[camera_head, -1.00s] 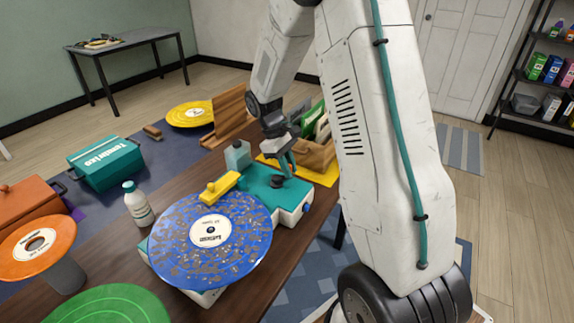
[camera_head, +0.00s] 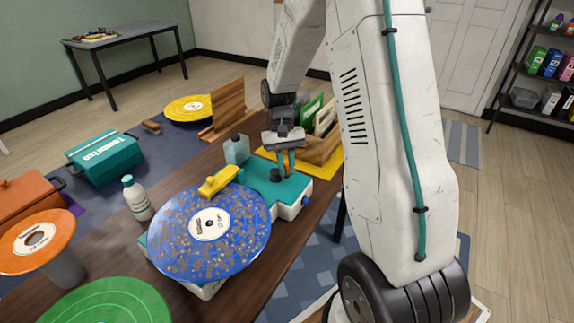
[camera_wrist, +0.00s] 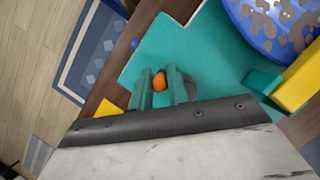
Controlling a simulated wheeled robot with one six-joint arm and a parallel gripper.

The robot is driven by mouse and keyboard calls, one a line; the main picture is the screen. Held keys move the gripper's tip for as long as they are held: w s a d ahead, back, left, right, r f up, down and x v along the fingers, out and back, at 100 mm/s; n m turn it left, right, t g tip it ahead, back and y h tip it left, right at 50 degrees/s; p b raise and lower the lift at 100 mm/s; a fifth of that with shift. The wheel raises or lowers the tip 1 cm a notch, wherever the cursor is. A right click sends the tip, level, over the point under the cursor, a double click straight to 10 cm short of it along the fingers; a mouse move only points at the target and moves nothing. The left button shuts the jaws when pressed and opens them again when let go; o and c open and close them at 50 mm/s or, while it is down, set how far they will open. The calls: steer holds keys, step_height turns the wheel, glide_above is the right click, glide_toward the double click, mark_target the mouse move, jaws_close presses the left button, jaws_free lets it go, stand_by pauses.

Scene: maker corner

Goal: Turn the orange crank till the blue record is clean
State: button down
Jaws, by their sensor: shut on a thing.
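The blue record (camera_head: 178,245) lies on a white and teal cleaning machine (camera_head: 265,192). Grey-brown dirt patches cover much of the record, around its white label. Part of it shows in the wrist view (camera_wrist: 262,38). The yellow arm (camera_head: 219,181) reaches over the record's far edge. My gripper (camera_head: 284,172) is at the machine's far right part, pointing down. In the wrist view its teal fingers are shut on the orange crank knob (camera_wrist: 159,82). The rest of the crank is mostly hidden by the fingers.
A white bottle (camera_head: 137,198) and a grey-blue bottle (camera_head: 236,150) stand close to the machine. An orange record (camera_head: 62,232) on a stand and a green disc (camera_head: 110,303) are at the left front. A record crate (camera_head: 318,148) stands just behind my gripper.

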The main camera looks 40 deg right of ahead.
stand_by(0.3)
steer(key=c, duration=1.3)
jaws_free()
steer(key=shift+c, duration=0.2)
steer(key=v, duration=0.7)
steer(key=shift+r, duration=0.4)
